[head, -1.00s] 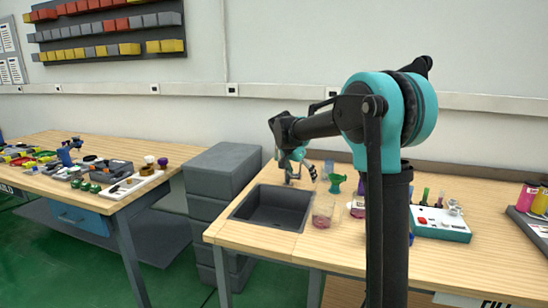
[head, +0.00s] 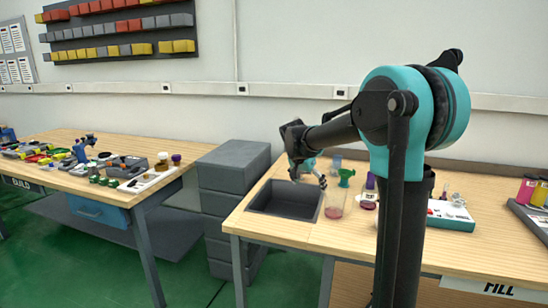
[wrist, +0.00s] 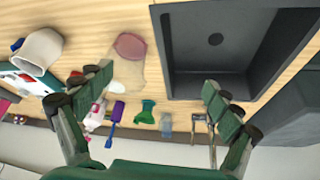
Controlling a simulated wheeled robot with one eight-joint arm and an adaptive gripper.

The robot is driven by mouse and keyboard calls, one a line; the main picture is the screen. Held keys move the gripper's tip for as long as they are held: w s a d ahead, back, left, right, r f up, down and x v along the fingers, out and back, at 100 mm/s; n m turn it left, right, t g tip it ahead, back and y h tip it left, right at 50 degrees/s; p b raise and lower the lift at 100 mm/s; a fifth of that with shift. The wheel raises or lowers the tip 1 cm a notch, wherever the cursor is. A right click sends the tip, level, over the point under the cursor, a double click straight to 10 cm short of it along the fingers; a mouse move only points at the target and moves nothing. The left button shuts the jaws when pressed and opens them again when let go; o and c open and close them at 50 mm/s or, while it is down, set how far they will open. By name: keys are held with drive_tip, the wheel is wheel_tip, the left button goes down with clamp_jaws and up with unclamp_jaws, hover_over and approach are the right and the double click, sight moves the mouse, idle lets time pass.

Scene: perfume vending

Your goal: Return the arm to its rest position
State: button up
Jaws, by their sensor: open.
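My arm rises at the right of the head view and reaches left over the wooden workbench (head: 400,254). My gripper (head: 308,178) hangs above the bench, by the back right of the dark sink (head: 270,205). In the wrist view my gripper (wrist: 155,85) has its two fingers wide apart, with nothing held between them. The sink (wrist: 185,84) and a clear cup with pinkish contents (wrist: 130,48) show beyond the fingers. A green funnel-like item (wrist: 146,112) lies between them in the picture.
The clear cup (head: 335,206) stands right of the sink, near the green item (head: 346,177) and a purple-topped bottle (head: 369,190). A white and teal device (head: 452,216) sits further right. Grey drawers (head: 228,200) stand left of the bench. A second workbench (head: 165,185) holds several small parts.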

drive_tip(key=s+d+f+n+y, duration=0.1)
drive_tip(key=s+f, duration=0.4)
drive_tip(key=s, duration=0.6)
drive_tip(key=s+d+f+n+y, duration=0.1)
drive_tip(key=s+d+f+n, duration=0.2)
drive_tip(key=s+f, duration=0.3)
drive_tip(key=s+d+f+n+y, duration=0.1)
drive_tip(key=s+f, duration=0.5)
drive_tip(key=s, duration=0.9)
drive_tip(key=d+n, duration=0.1)
drive_tip(key=n, duration=0.1)
drive_tip(key=shift+s+f+n, duration=0.25)
drive_tip(key=shift+s+n, duration=0.05)
drive_tip(key=shift+s, duration=0.1)
